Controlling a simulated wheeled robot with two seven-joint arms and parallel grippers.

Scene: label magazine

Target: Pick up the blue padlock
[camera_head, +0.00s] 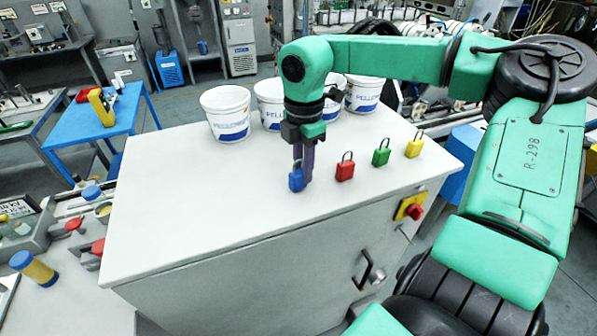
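The blue padlock (296,182) stands upright on the white cabinet top (210,205), at the left end of a row of padlocks. My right gripper (304,168) points straight down at it. Its dark fingers reach down to the padlock and overlap it in the picture. They hide the shackle and part of the right side. I cannot tell whether the fingers are closed on it or only around or beside it. The padlock appears to be at the height of the cabinet top. My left gripper is out of view.
A red padlock (345,171), a green padlock (381,157) and a yellow padlock (414,149) stand to the right. Several white buckets (226,113) stand behind. The left part of the top is clear. A red knob (414,212) is on the cabinet's front.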

